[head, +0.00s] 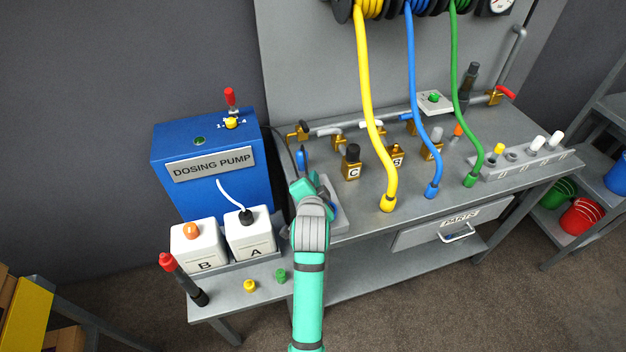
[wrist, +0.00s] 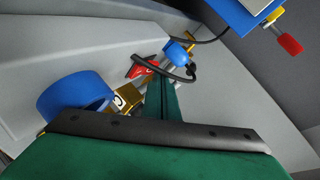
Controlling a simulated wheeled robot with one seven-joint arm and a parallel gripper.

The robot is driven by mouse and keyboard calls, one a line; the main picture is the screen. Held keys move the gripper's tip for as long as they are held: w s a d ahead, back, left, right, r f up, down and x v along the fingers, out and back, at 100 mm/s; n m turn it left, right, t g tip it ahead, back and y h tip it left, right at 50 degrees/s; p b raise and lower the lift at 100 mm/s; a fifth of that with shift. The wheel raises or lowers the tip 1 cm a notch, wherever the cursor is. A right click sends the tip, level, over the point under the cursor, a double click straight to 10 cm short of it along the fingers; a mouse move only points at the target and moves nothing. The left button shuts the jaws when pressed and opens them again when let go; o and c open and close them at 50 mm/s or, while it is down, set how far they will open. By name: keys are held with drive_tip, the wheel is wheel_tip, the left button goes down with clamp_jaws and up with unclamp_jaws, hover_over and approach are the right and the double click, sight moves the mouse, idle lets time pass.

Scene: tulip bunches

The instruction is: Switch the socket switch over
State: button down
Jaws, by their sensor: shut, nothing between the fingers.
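My gripper (wrist: 160,82) shows in the wrist view as dark green fingers closed together, with nothing between them. Its tips are close to a small red part (wrist: 143,66), possibly the socket switch; I cannot tell whether they touch. A blue plug-like piece (wrist: 178,52) with a black cable is just beyond the tips. In the head view my arm's end (head: 308,195) is over the bench's left end and hides most of a pale plate (head: 334,208) there. The switch itself is not clear in the head view, and its position cannot be told.
The blue dosing pump (head: 208,165) stands left, with white canisters B (head: 198,246) and A (head: 250,236) in front. The brass C valve (head: 352,164) and yellow hose (head: 376,110) are to the right. A blue ring-shaped part (wrist: 72,108) is near the gripper.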

drive_tip(key=shift+a+f, duration=0.25)
drive_tip(key=shift+f, duration=0.7)
drive_tip(key=shift+s+d+r, duration=0.1)
drive_tip(key=shift+d+r, duration=0.2)
drive_tip(key=shift+r, duration=0.3)
drive_tip(key=shift+s+d+r, duration=0.1)
drive_tip(key=shift+s+r, duration=0.15)
drive_tip(key=shift+r, duration=0.55)
drive_tip(key=shift+s+d+r, duration=0.1)
drive_tip(key=shift+s+r, duration=0.2)
drive_tip(key=shift+r, duration=0.45)
drive_tip(key=shift+s+d+r, duration=0.1)
drive_tip(key=shift+s+r, duration=0.15)
drive_tip(key=shift+r, duration=0.55)
